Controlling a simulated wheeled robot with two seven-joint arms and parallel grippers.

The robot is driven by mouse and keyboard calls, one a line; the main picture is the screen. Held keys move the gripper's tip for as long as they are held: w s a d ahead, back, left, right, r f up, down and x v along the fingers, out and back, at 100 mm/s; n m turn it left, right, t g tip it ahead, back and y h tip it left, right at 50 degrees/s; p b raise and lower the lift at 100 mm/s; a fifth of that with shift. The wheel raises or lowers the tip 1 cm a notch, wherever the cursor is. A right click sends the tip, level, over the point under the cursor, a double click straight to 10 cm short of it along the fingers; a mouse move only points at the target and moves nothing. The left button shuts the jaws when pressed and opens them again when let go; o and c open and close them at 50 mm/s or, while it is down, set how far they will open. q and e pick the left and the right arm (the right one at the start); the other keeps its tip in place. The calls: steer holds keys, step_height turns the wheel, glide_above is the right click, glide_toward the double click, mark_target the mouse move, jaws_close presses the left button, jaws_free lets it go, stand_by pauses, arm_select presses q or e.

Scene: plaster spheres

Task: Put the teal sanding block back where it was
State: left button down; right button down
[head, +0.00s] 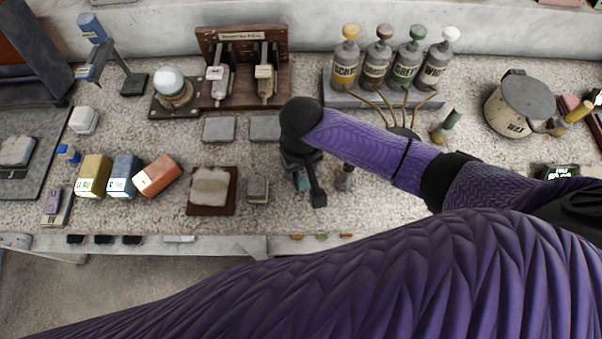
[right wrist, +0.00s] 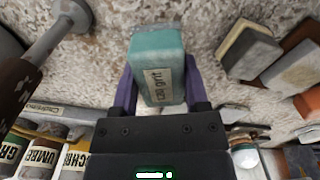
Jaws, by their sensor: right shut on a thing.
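The teal sanding block (right wrist: 157,65) is between the two purple fingers of my right gripper (right wrist: 157,88) in the right wrist view. A pale label with "grit" on it faces the camera. In the head view only a small part of the teal block (head: 303,183) shows under my dark right gripper (head: 305,185), near the front of the bench, right of a small grey block. I cannot tell whether the block touches the bench top. Yellow (head: 94,176), blue (head: 124,177) and orange (head: 158,176) blocks stand in a group at the left; the orange one is turned askew. My left gripper is not in view.
A brown board with a pale pad (head: 209,190) and a small grey block (head: 258,189) lie left of my right gripper. Labelled bottles (head: 377,62) stand in a rack behind. A lidded pot (head: 521,103) is at the right. Speckled bench top shows between the orange block and the board.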

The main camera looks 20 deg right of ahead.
step_height(320, 180, down, 3)
steer(key=shift+r+b, duration=0.1)
steer(key=shift+b, duration=0.35)
steer(key=shift+r, duration=0.1)
steer(key=shift+c, duration=2.1)
jaws_free()
steer(key=o, duration=0.3)
step_height(320, 180, up, 12)
steer(key=p, duration=0.5)
steer(key=shift+r, duration=0.1)
